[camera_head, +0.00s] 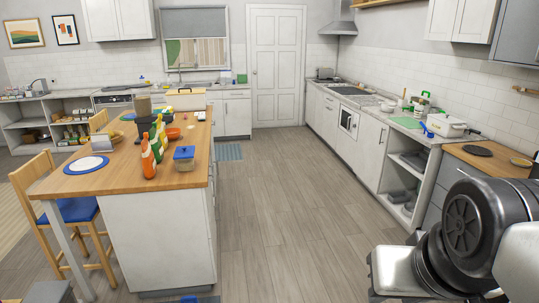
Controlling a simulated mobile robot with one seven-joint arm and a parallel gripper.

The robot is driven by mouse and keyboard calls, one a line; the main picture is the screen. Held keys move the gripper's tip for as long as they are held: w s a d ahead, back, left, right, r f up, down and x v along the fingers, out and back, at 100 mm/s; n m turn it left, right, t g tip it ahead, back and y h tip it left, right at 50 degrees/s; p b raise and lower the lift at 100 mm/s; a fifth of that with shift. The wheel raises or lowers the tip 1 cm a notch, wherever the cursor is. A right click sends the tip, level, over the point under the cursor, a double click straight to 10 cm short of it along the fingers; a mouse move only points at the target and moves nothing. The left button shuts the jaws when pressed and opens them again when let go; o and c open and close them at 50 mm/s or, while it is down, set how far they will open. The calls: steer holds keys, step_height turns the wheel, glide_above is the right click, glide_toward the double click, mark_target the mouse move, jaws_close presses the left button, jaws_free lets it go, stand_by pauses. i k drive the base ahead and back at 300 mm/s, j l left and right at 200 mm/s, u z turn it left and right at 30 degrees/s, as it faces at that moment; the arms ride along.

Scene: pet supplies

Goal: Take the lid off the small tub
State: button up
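A small tub (184,164) with clear-looking sides stands upright on the near right part of the wooden island top. A blue lid (184,152) sits on top of it. My gripper is not in view. Only dark and light links of my arm show at the lower right, far from the tub.
Orange and green bottles (150,155) stand just left of the tub on the island (125,180). An orange bowl (173,134) is behind it, and a white plate (87,164) lies further left. The wooden floor (285,200) right of the island is clear. A blue-seated chair (75,211) stands at left.

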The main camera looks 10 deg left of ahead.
mark_target(186, 152)
steer(key=u, duration=1.05)
steer(key=i+l+z, duration=0.35)
steer(key=i+l, duration=0.15)
steer(key=i+l+z, duration=0.35)
steer(key=i, duration=0.3)
steer(key=i+l, duration=0.15)
steer(key=i, duration=1.4)
steer(key=i+u, duration=0.35)
steer(key=i+l+u, duration=0.3)
steer(key=i, duration=0.15)
steer(key=i+l+u, duration=0.1)
steer(key=i+u, duration=0.5)
steer(key=u, duration=0.25)
steer(key=i+l+u, duration=0.15)
steer(key=u, duration=0.35)
steer(key=i+l+u, duration=0.2)
steer(key=u, duration=0.3)
steer(key=i+l+u, duration=0.55)
steer(key=u, duration=0.2)
